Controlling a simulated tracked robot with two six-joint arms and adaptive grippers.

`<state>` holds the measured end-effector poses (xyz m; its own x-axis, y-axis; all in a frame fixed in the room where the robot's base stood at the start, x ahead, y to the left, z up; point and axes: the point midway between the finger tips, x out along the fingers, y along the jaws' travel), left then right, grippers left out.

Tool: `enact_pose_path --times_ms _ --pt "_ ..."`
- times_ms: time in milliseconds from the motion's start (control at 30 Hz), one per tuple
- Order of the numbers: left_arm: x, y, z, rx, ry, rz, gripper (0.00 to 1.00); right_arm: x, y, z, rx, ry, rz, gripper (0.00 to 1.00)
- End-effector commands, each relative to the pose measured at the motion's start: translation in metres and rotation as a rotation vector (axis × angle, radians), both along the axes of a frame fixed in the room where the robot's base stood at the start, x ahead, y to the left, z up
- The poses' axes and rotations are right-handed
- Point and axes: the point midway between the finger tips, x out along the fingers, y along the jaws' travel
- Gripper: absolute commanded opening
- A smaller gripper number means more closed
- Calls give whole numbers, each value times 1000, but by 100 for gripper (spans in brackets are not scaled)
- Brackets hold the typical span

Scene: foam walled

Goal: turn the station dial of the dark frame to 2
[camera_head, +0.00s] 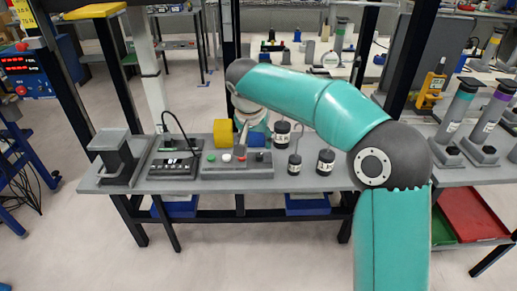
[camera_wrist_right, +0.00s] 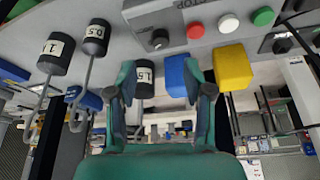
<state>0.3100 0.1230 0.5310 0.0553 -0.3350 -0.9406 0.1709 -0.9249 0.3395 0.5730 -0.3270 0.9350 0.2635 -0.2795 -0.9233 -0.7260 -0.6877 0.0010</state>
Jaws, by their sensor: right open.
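A dark frame (camera_head: 174,158) stands on the grey bench, left of middle, with a black cable looping above it. Its front panel carries small controls too small to read; I cannot make out a dial number. In the right wrist view part of a dark panel (camera_wrist_right: 277,43) shows at the upper right edge, cut off. My right gripper (camera_wrist_right: 163,82) is open and empty, its fingers apart below a grey button box (camera_wrist_right: 205,20) in that picture. In the head view my right arm reaches over the bench behind this box (camera_head: 222,171). My left gripper is not in view.
The button box has red, white and green buttons and a black knob (camera_wrist_right: 158,40). A yellow block (camera_wrist_right: 232,67) and a blue block (camera_wrist_right: 178,76) are close to my fingers.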

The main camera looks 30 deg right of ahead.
Motion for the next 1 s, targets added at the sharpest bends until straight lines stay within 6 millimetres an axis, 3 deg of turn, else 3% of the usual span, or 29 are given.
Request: enact_pose_path --times_ms 100,300,1000 --pt "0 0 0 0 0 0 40 -6 7 20 1 -1 2 51" --pt "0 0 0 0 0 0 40 -11 11 37 0 1 1 51" --pt "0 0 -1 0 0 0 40 -12 13 39 0 2 1 51"
